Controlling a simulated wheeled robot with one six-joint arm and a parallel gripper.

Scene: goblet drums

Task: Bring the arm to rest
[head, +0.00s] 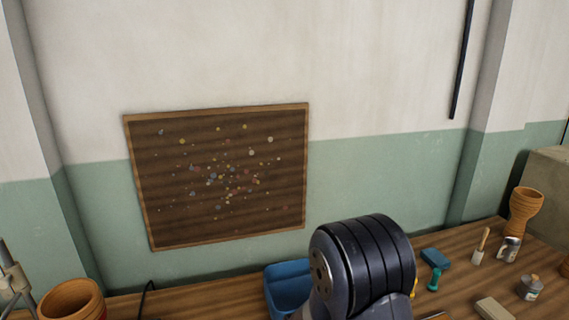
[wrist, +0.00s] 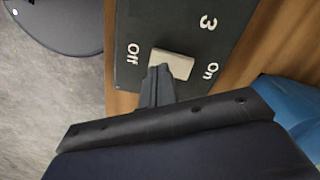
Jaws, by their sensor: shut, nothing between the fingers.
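My gripper (wrist: 158,85) shows in the wrist view with its dark fingers shut and nothing between them. Its fingertips are at the lower left edge of a pale rocker switch (wrist: 173,64) on a dark panel (wrist: 220,25) marked "3", "Off" and "On". I cannot tell whether the tips touch the switch. In the head view a dark, ribbed part of my arm (head: 362,262) rises at the bottom centre. The gripper itself is hidden there.
A blue tray (head: 287,287) is beside my arm on the wooden bench (head: 455,283). Goblet-shaped drum bodies stand at left (head: 72,299) and right (head: 524,210). A blue block (head: 435,258), a brush (head: 481,246) and small jars (head: 530,287) lie at right. A speckled board (head: 220,178) hangs on the wall.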

